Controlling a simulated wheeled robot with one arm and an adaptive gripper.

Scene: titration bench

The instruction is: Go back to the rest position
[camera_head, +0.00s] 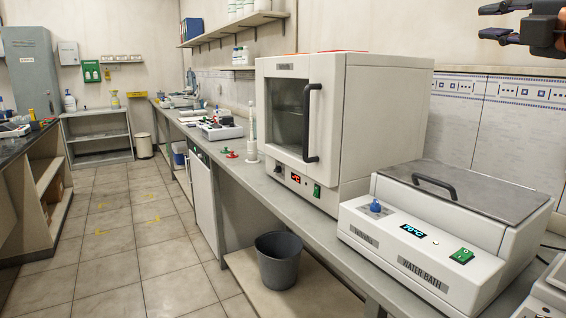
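My gripper (489,22) is at the upper right corner of the head camera view, raised above the bench and in front of the tiled wall. Its two dark fingers point left and are apart, with nothing visible between them. Part of my gripper is cut off by the right edge of the picture.
Below my gripper stands a white water bath (440,235) with a grey lid. A white oven (345,120) with its door shut is left of it on the bench (233,165). A dark bin (278,262) stands under the bench. The tiled floor (130,225) is clear.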

